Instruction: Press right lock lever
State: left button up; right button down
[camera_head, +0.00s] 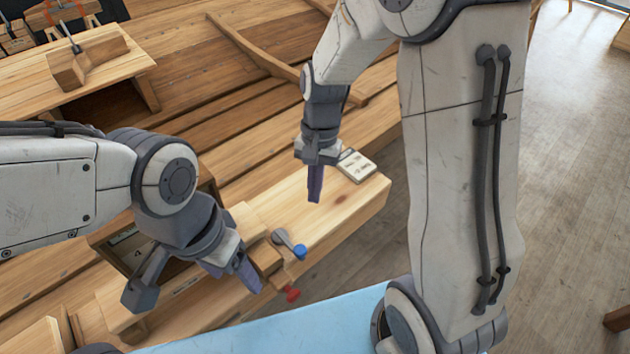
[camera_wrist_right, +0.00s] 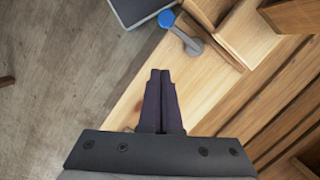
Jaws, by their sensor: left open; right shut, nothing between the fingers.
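A grey lever with a blue knob (camera_head: 290,243) sits on the right part of the wooden bench's front edge in the head view. It also shows near the top of the right wrist view (camera_wrist_right: 182,33). A red knob (camera_head: 291,294) shows lower on the bench front, its lever mostly hidden. My right gripper (camera_head: 315,198) is shut and empty, pointing down above the bench, beyond and right of the blue-knobbed lever. In the right wrist view its fingers (camera_wrist_right: 160,75) are together and apart from the lever. My left gripper (camera_head: 197,286) is open, left of both knobs.
A wooden block (camera_head: 262,255) stands beside the blue-knobbed lever. A pale card with marks (camera_head: 357,166) lies on the bench near its right end. An open compartment (camera_head: 127,250) is behind my left gripper. Bare wood lies under my right gripper.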

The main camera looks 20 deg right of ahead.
jog(key=shift+v, duration=1.4)
jog(key=shift+s, duration=0.1)
